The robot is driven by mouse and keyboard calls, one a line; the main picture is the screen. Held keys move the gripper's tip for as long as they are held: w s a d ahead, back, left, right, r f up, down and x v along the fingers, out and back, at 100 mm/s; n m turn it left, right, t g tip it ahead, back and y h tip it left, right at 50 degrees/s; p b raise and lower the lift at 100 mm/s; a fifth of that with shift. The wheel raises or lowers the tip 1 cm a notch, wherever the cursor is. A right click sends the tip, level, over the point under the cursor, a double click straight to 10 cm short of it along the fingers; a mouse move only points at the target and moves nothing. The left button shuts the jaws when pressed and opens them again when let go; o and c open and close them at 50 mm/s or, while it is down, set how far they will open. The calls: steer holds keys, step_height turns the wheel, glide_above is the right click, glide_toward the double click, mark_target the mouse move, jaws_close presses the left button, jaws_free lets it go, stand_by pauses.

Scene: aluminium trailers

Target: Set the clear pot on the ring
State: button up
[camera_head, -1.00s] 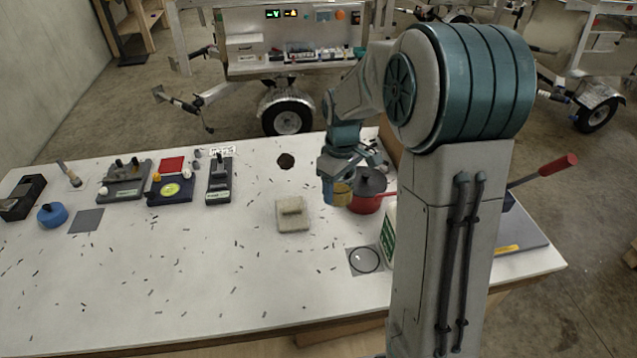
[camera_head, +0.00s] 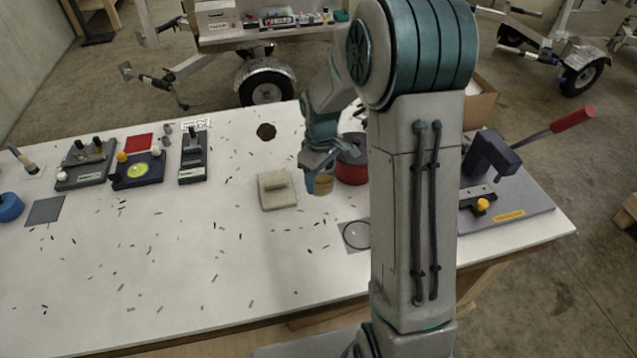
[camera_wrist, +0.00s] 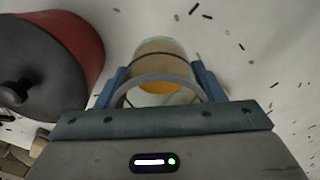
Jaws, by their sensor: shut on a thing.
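The clear pot (camera_wrist: 158,60) is a see-through cylinder with amber contents in the wrist view. My gripper (camera_wrist: 160,78) is shut on it, one blue finger on each side. In the head view the pot (camera_head: 323,185) hangs from my gripper (camera_head: 318,172) above the white table, beside the red pot. The ring (camera_head: 357,235) is a thin dark circle on a grey square, nearer the table's front and right of the held pot. My arm column covers the square's right edge. The ring is not seen in the wrist view.
A red pot with a dark lid (camera_head: 352,168) stands close behind the held pot; it also fills the left of the wrist view (camera_wrist: 85,45). A beige block with a handle (camera_head: 277,190) lies to the left. A lever press (camera_head: 490,155) stands at right. The front table area is clear.

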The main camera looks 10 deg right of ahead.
mark_target(320, 189)
steer(key=shift+f, duration=2.45)
steer(key=shift+f, duration=0.1)
steer(key=o, duration=1.1)
